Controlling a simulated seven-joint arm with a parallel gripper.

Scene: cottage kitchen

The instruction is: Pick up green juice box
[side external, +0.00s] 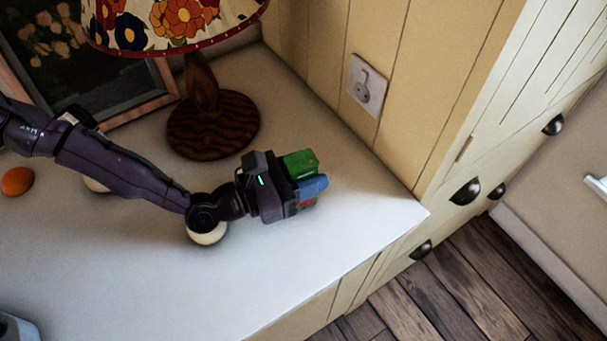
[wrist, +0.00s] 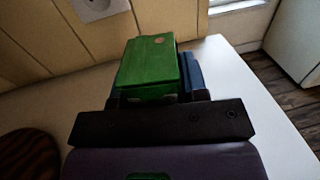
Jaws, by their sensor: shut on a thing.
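The green juice box (side external: 300,162) is at my gripper near the right end of the white counter, close to the panelled wall. In the wrist view the green juice box (wrist: 150,66) fills the space just beyond the dark gripper body, with a small round mark on its top. My gripper (side external: 308,182) is shut on the juice box. A blue finger shows beside the box, and a little red shows below it. The far finger and the box's lower part are mostly hidden, so I cannot tell whether the box touches the counter.
A lamp with a dark wooden base (side external: 213,122) and floral shade (side external: 165,22) stands behind my arm. A picture frame (side external: 90,60) leans at the back left. An orange fruit (side external: 17,181) lies at the left. The counter's front edge is close by; its front middle is clear.

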